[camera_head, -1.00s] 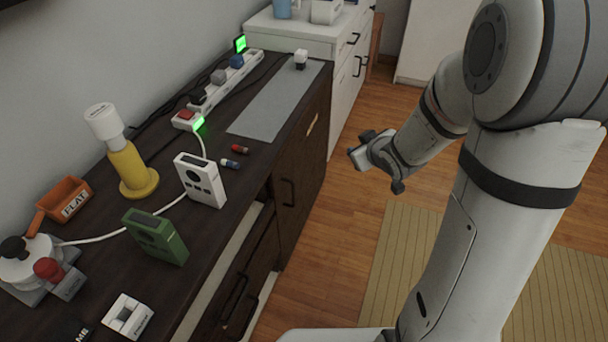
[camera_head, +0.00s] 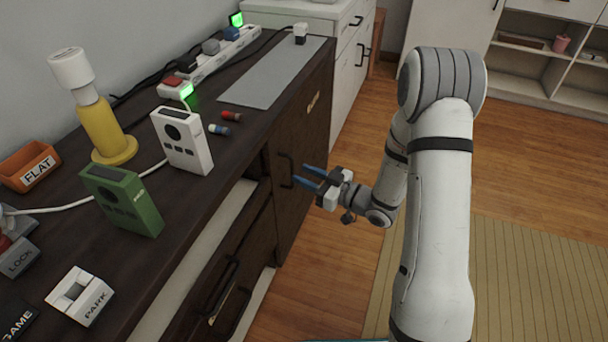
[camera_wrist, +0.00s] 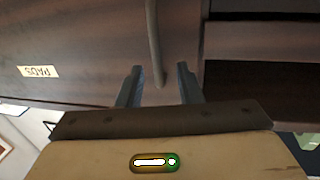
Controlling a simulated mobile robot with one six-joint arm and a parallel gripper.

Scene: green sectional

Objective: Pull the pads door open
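The pads door (camera_head: 301,128) is a dark wood cabinet front, shut, at the right end of the dark desk. Its small tan label reads PADS in the wrist view (camera_wrist: 38,72), where it appears upside down. The door's dark bar handle (camera_head: 285,171) also shows in the wrist view (camera_wrist: 153,40). My gripper (camera_head: 300,174) is open in front of the handle, its blue fingers pointing at it. In the wrist view the handle's lower end lies between the two fingertips (camera_wrist: 160,69), with a gap on both sides. I cannot tell whether the tips reach around it.
An open dark compartment and a drawer with a bar handle (camera_head: 225,285) are left of the door. The desk top holds a white device (camera_head: 183,142), a green device (camera_head: 121,199), a yellow-based lamp (camera_head: 107,132) and a power strip. Open wood floor (camera_head: 345,245) lies in front.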

